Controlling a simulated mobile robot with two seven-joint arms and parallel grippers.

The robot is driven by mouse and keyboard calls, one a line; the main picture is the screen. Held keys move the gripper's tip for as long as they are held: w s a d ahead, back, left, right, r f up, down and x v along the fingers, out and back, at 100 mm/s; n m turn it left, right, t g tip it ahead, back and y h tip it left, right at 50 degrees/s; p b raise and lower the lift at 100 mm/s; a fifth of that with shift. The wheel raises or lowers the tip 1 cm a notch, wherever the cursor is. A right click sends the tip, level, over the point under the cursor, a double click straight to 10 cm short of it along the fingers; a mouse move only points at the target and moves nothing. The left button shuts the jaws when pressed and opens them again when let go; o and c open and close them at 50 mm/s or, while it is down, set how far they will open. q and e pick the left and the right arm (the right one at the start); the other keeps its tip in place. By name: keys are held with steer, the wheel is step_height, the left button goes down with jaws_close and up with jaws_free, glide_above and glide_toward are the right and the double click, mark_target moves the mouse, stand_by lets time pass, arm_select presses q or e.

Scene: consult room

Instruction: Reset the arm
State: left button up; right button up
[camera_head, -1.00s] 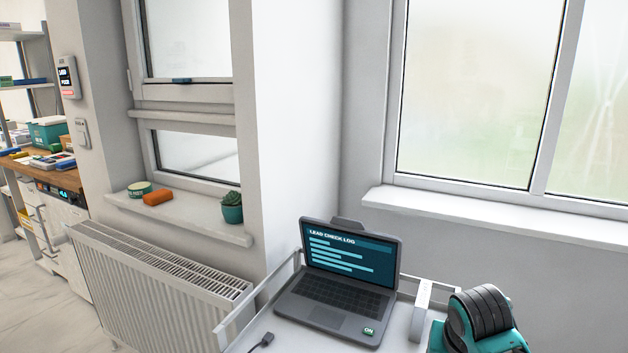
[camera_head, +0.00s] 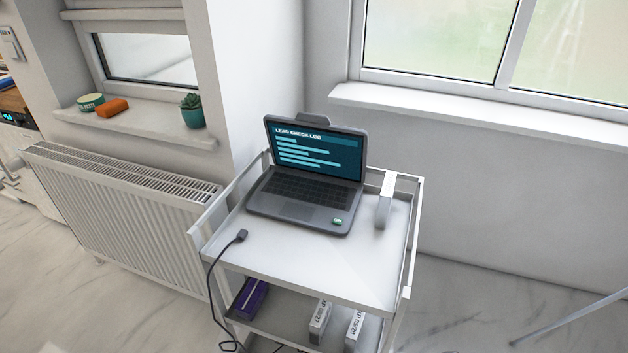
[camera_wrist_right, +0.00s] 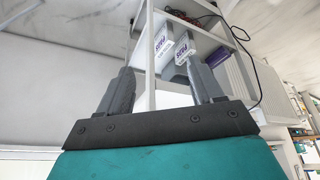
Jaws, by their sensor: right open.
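My right gripper (camera_wrist_right: 160,68) shows only in the right wrist view, with its two dark fingers spread apart. Nothing is held between them. Beyond the fingers is the trolley's metal frame with white boxes (camera_wrist_right: 186,50) on a shelf. My right arm is out of the head view. My left arm and gripper show in neither view.
A white trolley (camera_head: 300,262) carries an open laptop (camera_head: 310,185), a grey-white device (camera_head: 384,205) and a cable plug (camera_head: 236,237). Boxes (camera_head: 321,318) lie on its lower shelf. A radiator (camera_head: 120,205) stands left; open floor (camera_head: 470,310) lies right.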

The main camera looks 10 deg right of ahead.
steer(key=w+a+f+t+y, duration=0.1)
steer(key=w+a+f+t, duration=0.1)
steer(key=w+f+t, duration=0.3)
steer(key=shift+w+a+f+n+t, duration=0.25)
steer(key=shift+f+t, duration=0.25)
steer(key=shift+f, duration=0.65)
